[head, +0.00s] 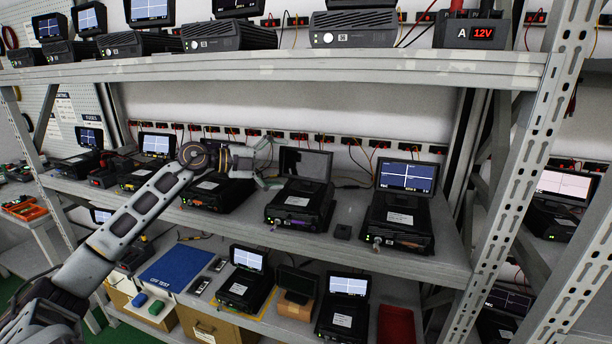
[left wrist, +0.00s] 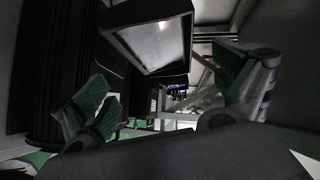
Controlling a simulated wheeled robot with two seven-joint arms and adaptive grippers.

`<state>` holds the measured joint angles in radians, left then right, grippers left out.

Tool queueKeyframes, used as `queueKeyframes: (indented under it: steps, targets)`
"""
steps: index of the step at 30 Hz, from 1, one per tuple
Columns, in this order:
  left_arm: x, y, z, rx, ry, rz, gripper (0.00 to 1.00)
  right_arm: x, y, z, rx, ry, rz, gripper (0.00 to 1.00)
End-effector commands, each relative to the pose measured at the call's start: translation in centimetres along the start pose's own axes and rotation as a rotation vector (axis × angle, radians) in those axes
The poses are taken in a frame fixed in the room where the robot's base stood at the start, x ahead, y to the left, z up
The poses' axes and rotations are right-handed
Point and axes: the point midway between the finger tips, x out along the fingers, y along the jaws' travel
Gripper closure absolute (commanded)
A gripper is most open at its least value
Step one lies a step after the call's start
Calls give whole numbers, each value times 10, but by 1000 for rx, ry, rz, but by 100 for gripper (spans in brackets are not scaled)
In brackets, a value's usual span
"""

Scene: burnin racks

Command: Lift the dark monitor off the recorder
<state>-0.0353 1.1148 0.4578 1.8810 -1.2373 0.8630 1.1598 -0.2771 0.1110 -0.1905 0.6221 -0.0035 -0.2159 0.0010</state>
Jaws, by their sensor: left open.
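The dark monitor (head: 305,163) stands tilted at the back of a black recorder (head: 300,202) on the middle shelf, its screen unlit. My left gripper (head: 267,162) is open just left of the monitor, near its edge. In the left wrist view, the open green-padded fingers (left wrist: 165,92) show on either side, and a dark framed screen (left wrist: 152,42), which looks like the monitor, shows above and between them. I see no contact with it, and the gap is hard to judge. My right gripper is in neither view.
Another recorder (head: 217,195) sits left, below my wrist. Cables and red sockets (head: 298,136) run along the back. The upper shelf (head: 300,65) hangs overhead.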

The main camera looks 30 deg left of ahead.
Motion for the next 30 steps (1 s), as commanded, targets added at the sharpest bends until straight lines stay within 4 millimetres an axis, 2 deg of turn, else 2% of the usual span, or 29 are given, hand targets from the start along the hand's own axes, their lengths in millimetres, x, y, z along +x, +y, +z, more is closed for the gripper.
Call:
queueKeyframes:
  steps: [4, 12, 30]
  targets:
    - [9, -2, 0, 0, 0, -1, 3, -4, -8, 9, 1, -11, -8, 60]
    - [22, -2, 0, 1, -1, -2, 3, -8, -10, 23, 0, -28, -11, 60]
    - [28, 0, 0, 0, -1, -1, 3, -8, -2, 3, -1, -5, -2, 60]
